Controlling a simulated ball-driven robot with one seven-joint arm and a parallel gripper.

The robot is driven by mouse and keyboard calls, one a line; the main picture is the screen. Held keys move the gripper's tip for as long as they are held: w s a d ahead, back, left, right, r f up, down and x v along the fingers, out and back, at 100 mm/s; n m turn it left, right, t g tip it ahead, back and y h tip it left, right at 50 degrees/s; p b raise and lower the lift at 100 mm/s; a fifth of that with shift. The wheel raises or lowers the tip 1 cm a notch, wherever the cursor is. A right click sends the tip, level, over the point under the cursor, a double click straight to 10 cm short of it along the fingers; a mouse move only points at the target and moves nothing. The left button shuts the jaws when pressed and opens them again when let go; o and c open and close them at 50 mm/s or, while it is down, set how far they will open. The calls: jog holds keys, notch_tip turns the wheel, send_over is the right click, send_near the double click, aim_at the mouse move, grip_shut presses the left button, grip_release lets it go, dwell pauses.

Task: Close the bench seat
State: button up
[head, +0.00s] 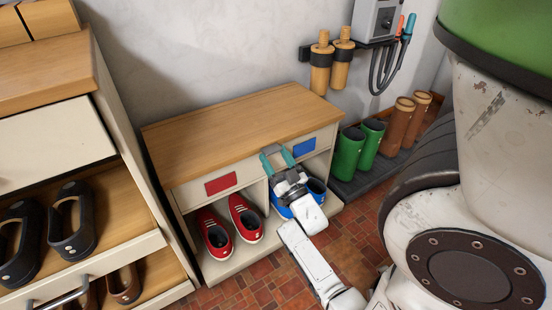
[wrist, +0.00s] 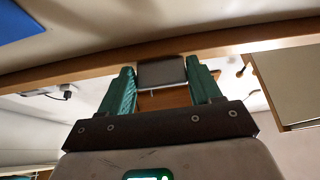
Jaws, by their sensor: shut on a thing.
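The bench (head: 186,198) stands against the wall in the head view, with a wooden seat (head: 235,125) on top. The seat looks level and down on the cream body; I cannot tell whether a small gap remains. My gripper (head: 276,153) is at the middle of the seat's front edge, its teal fingers pointing toward the wall. In the wrist view, my gripper (wrist: 160,72) has its fingers on both sides of a grey tab (wrist: 162,71) at the wooden edge (wrist: 75,68) and is shut on it.
Red shoes (head: 230,222) and blue shoes (head: 301,205) sit in the compartments below. A shoe cabinet (head: 60,130) stands close on the left. Green boots (head: 350,152) and brown boots (head: 398,125) stand on a tray at right. Tiled floor (head: 245,280) lies in front.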

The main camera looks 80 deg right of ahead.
jog(key=shift+a+f, duration=0.15)
jog(key=shift+f, duration=0.7)
jog(key=o, duration=1.5)
jog(key=shift+r, duration=0.3)
jog(key=shift+s, duration=0.1)
jog(key=p+v, duration=0.3)
jog(key=v, duration=0.7)
jog(key=shift+s+a+f, duration=0.1)
jog(key=shift+s+a, duration=0.1)
jog(key=shift+a, duration=0.15)
